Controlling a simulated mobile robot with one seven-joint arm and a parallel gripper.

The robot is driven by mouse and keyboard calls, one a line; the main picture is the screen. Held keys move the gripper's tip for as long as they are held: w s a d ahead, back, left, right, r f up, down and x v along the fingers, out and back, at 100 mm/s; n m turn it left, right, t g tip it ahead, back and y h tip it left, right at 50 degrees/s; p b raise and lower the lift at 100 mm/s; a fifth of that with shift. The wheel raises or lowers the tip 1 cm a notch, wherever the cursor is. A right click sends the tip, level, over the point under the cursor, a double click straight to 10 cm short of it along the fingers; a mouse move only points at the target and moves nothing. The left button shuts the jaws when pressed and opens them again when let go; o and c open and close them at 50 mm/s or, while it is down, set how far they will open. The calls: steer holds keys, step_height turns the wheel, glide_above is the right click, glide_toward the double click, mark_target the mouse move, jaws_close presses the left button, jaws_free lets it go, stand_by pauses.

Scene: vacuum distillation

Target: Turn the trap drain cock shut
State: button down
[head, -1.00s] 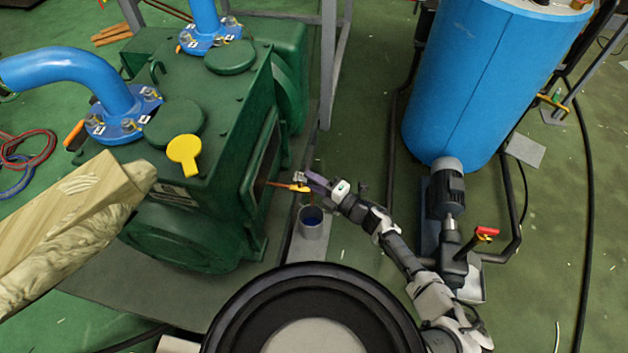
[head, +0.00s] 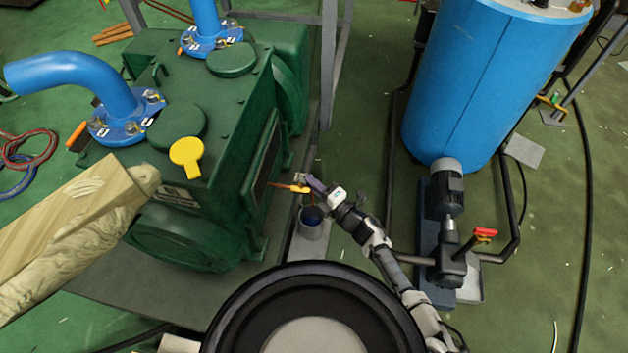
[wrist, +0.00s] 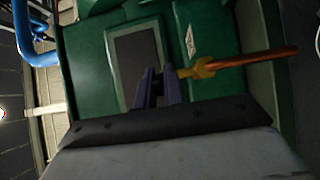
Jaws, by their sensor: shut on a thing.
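The trap drain cock (head: 297,188) is a small yellow-brass fitting on a thin copper pipe beside the green machine's front right side. My gripper (head: 304,181) is at the cock, just above the grey cup. In the wrist view my two purple fingers (wrist: 158,90) are close together, and the brass cock (wrist: 204,68) shows right beside the right finger, with the copper pipe (wrist: 255,57) running off to the right. My gripper is shut on the cock's handle. The handle between the fingers is mostly hidden, so its angle cannot be told.
A grey cup (head: 311,229) with dark blue inside stands below the cock. The green machine (head: 225,160) is close on the left. A pump with a red handle (head: 485,233) and a blue tank (head: 480,80) stand right.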

steer(key=shift+s+a+m+t+h, duration=0.1)
steer(key=shift+s+m+t+h, duration=0.2)
steer(key=shift+m+t+h, duration=0.35)
steer(key=shift+f, duration=0.1)
steer(key=c, duration=1.5)
jaws_free()
